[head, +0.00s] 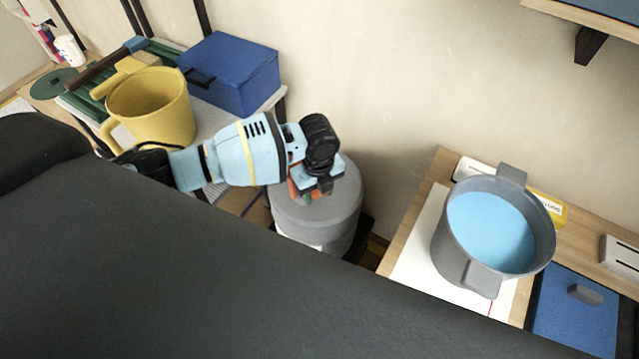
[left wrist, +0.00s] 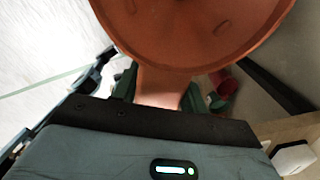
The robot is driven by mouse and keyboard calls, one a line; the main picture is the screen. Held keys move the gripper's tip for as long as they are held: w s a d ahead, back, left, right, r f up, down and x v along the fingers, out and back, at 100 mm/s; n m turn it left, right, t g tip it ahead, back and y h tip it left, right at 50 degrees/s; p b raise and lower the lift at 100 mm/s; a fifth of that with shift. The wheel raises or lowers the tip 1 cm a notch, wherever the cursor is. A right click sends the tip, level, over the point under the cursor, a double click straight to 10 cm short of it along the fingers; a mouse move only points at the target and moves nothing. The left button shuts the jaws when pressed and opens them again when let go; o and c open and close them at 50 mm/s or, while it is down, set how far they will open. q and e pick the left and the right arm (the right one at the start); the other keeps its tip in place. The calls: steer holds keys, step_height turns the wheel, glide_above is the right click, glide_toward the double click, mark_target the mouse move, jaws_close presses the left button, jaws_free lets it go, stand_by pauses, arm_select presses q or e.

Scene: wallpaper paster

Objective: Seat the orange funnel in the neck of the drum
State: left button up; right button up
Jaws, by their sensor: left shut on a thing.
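The grey drum (head: 335,217) stands on the floor in the gap between two work surfaces, in the middle of the head view. My left gripper (head: 317,192) is over the drum's top and hides its neck. The orange funnel (head: 293,188) is mostly hidden behind that gripper, with only small orange patches showing. In the left wrist view the funnel (left wrist: 195,30) fills the top, and the left gripper (left wrist: 158,92) is shut on its tab. I cannot tell whether the funnel's spout is in the neck. My right gripper is not in view.
A yellow jug (head: 165,115) and a blue box (head: 240,75) stand on the left surface, close to my left arm. A grey pot of blue liquid (head: 490,232) stands on the right table. Bare wall is behind the drum.

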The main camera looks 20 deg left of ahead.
arm_select(q)
step_height(320, 180, down, 2)
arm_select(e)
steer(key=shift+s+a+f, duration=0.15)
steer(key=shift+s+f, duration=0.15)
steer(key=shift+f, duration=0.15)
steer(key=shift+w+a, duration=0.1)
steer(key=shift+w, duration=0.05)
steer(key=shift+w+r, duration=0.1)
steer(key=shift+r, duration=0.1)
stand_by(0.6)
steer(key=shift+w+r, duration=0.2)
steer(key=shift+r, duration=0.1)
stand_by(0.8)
arm_select(q)
steer(key=shift+f, duration=0.15)
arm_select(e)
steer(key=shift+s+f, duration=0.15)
